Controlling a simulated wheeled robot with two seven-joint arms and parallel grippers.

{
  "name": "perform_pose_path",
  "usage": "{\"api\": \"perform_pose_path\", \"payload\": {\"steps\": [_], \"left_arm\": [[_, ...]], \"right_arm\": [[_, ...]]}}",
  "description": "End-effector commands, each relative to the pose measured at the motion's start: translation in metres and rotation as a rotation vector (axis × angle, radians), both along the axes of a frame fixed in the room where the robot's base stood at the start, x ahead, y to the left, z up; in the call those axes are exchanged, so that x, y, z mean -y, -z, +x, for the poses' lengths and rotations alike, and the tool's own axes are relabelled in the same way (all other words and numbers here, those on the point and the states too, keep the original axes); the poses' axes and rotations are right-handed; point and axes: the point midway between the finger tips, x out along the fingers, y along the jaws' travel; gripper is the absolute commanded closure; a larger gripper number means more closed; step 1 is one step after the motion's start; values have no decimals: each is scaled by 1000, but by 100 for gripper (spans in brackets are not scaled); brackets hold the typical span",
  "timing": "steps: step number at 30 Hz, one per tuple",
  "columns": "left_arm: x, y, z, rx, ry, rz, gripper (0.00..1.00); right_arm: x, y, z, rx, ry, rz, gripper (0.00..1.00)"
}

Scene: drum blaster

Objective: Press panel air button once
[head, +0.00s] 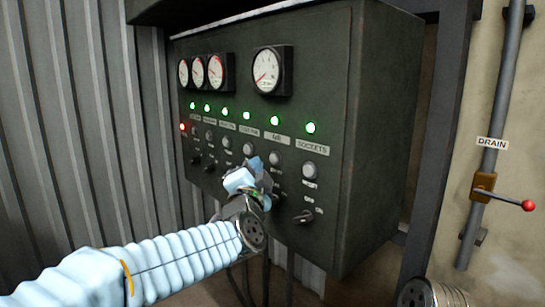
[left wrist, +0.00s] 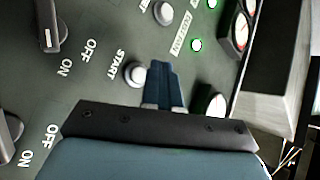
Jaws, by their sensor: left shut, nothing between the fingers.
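The dark control panel (head: 315,110) fills the middle of the head view. Under its AIR label (head: 278,136) sits a round pale button (head: 275,158), below a lit green lamp. My left gripper (head: 257,166) is shut and empty, with its tips just left of this button. In the left wrist view the shut fingers (left wrist: 166,82) are beside a round button (left wrist: 134,74) marked START. I cannot tell whether they touch it or the panel. Another button (left wrist: 163,13) is farther off. My right gripper is not in view.
Other buttons, such as the SOCKETS button (head: 309,169), and black rotary switches (head: 303,216) are close around the fingers. Gauges (head: 272,70) line the panel top. A red-knobbed drain lever (head: 527,205) is on the right wall.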

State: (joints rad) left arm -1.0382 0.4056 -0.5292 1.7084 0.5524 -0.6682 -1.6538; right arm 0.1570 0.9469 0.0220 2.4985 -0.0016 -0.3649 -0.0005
Motion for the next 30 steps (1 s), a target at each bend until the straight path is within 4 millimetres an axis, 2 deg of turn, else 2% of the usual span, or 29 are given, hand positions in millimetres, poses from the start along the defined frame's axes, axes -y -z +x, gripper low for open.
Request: {"api": "perform_pose_path", "payload": {"steps": [1, 7, 30], "left_arm": [[3, -3, 3, 0, -1, 2, 100], [11, -1, 9, -1, -1, 0, 100], [12, 0, 9, 0, 0, 0, 100]], "right_arm": [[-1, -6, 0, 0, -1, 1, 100], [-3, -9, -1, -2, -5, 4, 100], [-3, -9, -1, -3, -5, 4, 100]]}}
